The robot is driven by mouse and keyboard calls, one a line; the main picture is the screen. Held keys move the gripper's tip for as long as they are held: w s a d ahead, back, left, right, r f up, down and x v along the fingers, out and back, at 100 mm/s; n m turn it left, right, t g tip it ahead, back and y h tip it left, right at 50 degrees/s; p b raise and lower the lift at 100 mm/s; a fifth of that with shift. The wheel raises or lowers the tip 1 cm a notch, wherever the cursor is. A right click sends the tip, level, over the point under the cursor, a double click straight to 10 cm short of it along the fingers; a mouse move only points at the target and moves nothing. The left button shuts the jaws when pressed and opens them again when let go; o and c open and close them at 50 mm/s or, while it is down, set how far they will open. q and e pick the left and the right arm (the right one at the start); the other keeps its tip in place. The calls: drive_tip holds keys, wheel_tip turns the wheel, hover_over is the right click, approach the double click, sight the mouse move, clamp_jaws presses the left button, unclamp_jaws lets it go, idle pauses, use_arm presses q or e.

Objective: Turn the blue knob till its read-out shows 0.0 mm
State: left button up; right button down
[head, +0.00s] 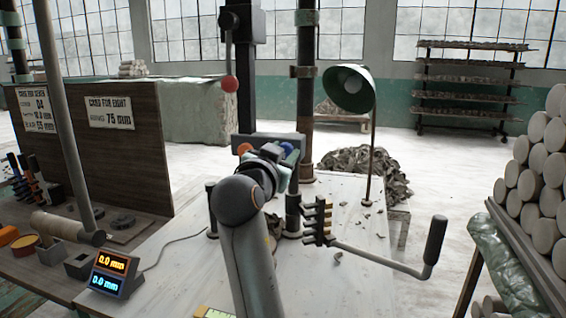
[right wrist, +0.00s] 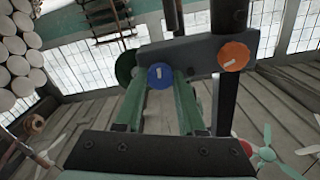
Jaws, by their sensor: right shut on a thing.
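The blue knob (head: 287,146) sits on a dark crossbar on the machine's column. It also shows in the right wrist view (right wrist: 161,76), where its white mark stands nearly upright. My right gripper (right wrist: 160,82) has its green fingers on either side of the blue knob and is shut on it. In the head view my right gripper (head: 282,157) and arm partly cover the bar. An orange knob (right wrist: 233,56) is beside it on the same bar. The blue read-out (head: 104,282) shows 0.0 mm, below an orange read-out (head: 111,262) that also shows 0.0 mm. My left gripper is out of view.
A red-ended lever (head: 230,84) hangs from the column. A green lamp (head: 350,88) stands behind the bar, and a crank handle (head: 435,240) juts out at right. Stacked clay rolls (head: 540,160) are at far right. A dark board (head: 100,150) with signs stands at left.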

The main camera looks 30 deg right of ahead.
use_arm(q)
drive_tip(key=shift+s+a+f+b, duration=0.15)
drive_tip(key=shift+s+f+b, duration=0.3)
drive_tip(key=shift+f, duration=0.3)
use_arm(e)
drive_tip(key=shift+m, duration=0.9)
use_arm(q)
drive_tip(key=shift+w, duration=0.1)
use_arm(e)
drive_tip(key=c, duration=0.5)
unclamp_jaws()
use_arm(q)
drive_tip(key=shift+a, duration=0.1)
